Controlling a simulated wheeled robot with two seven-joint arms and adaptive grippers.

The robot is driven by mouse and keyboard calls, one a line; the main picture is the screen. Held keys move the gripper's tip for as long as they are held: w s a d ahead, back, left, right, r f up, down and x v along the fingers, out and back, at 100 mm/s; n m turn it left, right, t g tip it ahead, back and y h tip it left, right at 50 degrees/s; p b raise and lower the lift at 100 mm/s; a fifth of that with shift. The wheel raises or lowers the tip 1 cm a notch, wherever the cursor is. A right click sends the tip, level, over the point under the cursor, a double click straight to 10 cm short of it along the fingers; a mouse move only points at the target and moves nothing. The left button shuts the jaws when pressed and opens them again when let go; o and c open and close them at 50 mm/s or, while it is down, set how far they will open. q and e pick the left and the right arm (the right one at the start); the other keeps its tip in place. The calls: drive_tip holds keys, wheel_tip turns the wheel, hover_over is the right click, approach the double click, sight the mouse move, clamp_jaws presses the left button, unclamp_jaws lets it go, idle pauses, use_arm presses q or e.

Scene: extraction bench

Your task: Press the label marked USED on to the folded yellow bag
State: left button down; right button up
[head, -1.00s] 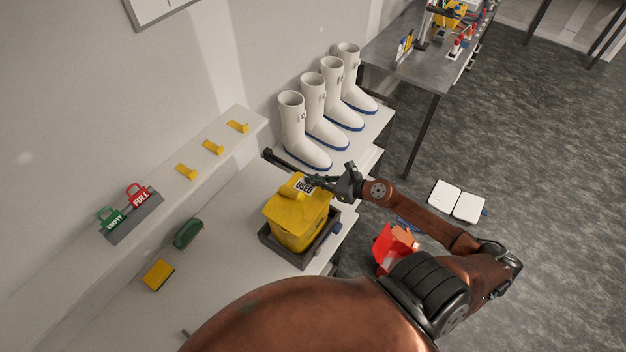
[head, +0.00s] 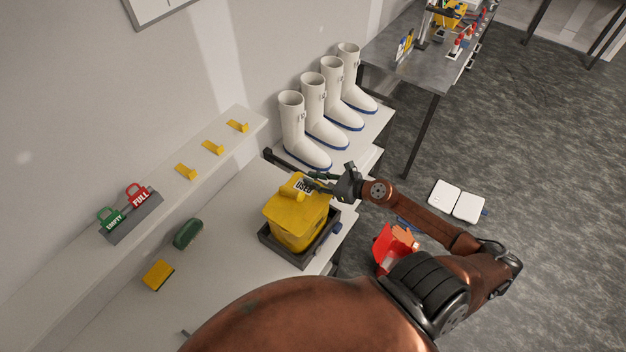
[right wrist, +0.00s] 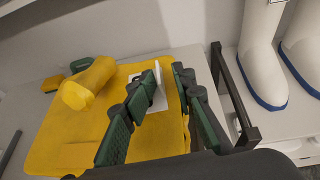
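The folded yellow bag (head: 297,226) sits in a dark grey tray (head: 283,252) on the white bench, with a yellow roll on its top. The white label marked USED (head: 303,187) is at the bag's top, beside the roll; in the right wrist view the label (right wrist: 159,98) is partly hidden by a finger. My right gripper (head: 318,182) is at the label's right edge. In the right wrist view its green-padded fingers (right wrist: 166,72) stand apart, with yellow bag showing between them. Whether a finger still touches the label I cannot tell. My left gripper is out of view.
White boots (head: 325,127) stand behind the bag. A green brush-like object (head: 188,233) and a yellow sponge (head: 158,275) lie on the bench. A red container (head: 393,247) is lower right.

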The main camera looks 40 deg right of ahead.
drive_tip(key=shift+f, duration=0.1)
drive_tip(key=v, duration=1.2)
drive_tip(key=shift+c, duration=0.5)
